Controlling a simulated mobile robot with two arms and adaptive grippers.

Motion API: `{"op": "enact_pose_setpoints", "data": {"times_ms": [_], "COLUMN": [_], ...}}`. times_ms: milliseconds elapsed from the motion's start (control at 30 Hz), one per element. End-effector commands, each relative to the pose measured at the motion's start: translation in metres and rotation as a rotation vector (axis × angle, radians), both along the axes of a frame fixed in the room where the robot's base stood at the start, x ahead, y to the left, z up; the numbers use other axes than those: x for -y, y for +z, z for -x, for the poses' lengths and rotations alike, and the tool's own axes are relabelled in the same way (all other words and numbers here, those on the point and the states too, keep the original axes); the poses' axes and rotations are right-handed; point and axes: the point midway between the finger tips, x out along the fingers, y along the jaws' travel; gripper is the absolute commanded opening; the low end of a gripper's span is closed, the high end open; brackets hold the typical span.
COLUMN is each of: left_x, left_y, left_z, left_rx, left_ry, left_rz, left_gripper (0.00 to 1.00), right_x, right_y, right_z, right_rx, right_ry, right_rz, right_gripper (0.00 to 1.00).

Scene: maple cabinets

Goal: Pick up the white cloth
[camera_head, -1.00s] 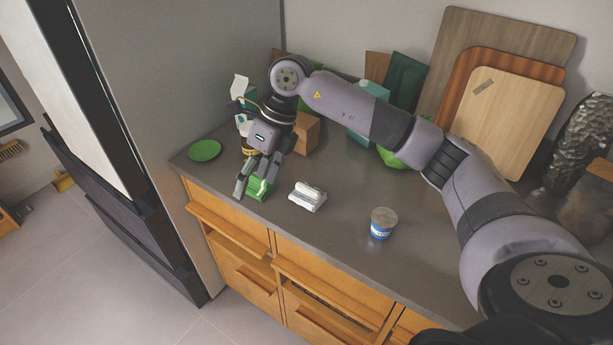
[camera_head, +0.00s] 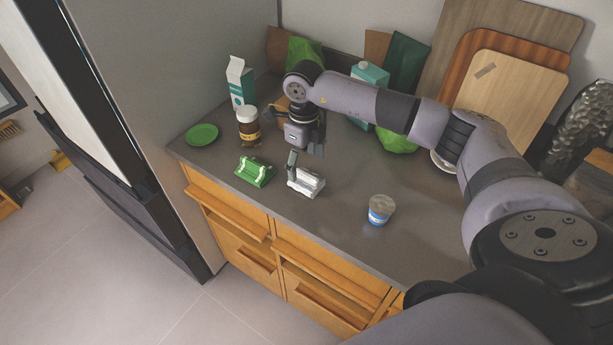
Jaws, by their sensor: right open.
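The white cloth (camera_head: 308,184) is a small white bundle on the grey counter, near its front edge. My right gripper (camera_head: 304,162) points down from above, just behind and over the cloth. Its fingers are apart with nothing between them. One finger overlaps the left part of the cloth in the picture, and I cannot tell whether it touches. My left gripper is not in view.
A green item (camera_head: 255,172) lies just left of the cloth, with a brown jar (camera_head: 248,128) and a green plate (camera_head: 202,134) beyond. A blue and white tub (camera_head: 380,209) stands to the right. Cutting boards (camera_head: 505,90) lean at the back.

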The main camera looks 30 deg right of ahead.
Motion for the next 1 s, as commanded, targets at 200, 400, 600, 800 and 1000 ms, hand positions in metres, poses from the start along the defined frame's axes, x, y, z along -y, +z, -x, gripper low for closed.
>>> {"op": "enact_pose_setpoints", "data": {"times_ms": [200,400,600,800,1000], "left_x": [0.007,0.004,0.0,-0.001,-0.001], "left_y": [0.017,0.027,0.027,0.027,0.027], "left_z": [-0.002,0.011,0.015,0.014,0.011], "left_rx": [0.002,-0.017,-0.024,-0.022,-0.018], "left_ry": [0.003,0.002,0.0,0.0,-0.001], "left_rz": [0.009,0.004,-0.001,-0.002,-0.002], "left_gripper": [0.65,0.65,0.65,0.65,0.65], "right_x": [0.0,0.0,0.0,0.0,0.0], "right_y": [-0.017,-0.047,-0.055,-0.055,-0.055], "right_z": [0.0,-0.002,-0.003,-0.003,-0.003], "right_rx": [-0.005,-0.002,0.001,0.001,0.001], "right_ry": [0.0,0.0,0.001,0.001,0.0], "right_rz": [0.0,-0.001,0.0,0.0,0.0], "right_gripper": [0.75,0.75,0.75,0.69,0.56]}}
